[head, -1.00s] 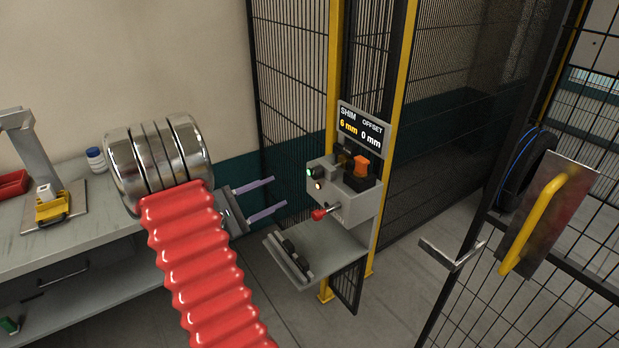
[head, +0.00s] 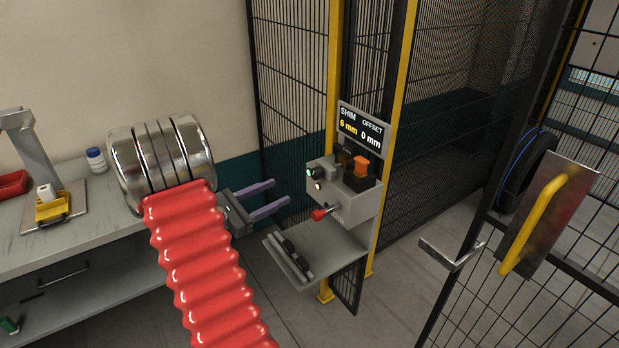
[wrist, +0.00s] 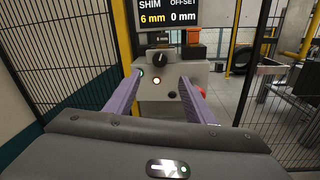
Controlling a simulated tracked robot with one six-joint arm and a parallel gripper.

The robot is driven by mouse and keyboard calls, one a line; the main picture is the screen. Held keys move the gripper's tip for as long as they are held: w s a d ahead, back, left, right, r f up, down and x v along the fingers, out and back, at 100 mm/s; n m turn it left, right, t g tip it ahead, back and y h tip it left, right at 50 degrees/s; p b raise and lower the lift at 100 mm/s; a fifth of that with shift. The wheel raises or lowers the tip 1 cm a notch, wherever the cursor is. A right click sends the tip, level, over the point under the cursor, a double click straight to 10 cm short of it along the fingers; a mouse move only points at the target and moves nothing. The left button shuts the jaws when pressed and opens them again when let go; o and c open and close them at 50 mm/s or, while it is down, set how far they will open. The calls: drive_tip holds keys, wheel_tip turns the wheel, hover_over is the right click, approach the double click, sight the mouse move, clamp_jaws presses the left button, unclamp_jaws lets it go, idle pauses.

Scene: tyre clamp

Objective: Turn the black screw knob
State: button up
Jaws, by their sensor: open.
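The black screw knob (head: 317,173) sits on the face of a grey control box (head: 363,202) on the yellow post. In the wrist view the knob (wrist: 161,58) shows near the top of the box, just beyond and above my fingertips. My gripper (head: 280,193) is open and empty, its two purple fingers pointing at the box from the left in the head view. In the wrist view my gripper (wrist: 161,80) has one finger on each side below the knob, with nothing between them. I see no contact with the knob.
A display (head: 362,127) above the box reads shim 6 mm, offset 0 mm. Mesh fence stands behind. A workbench (head: 100,235) is at left.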

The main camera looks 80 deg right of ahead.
sight(313, 176)
drive_tip(key=x, duration=1.3)
drive_tip(key=shift+s, duration=0.1)
drive_tip(key=shift+c, duration=0.5)
drive_tip(key=c, duration=1)
drive_tip(key=shift+o, duration=0.2)
drive_tip(key=shift+n, duration=0.4)
drive_tip(key=o, duration=1.1)
drive_tip(key=shift+c, duration=0.2)
drive_tip(key=v, duration=1.4)
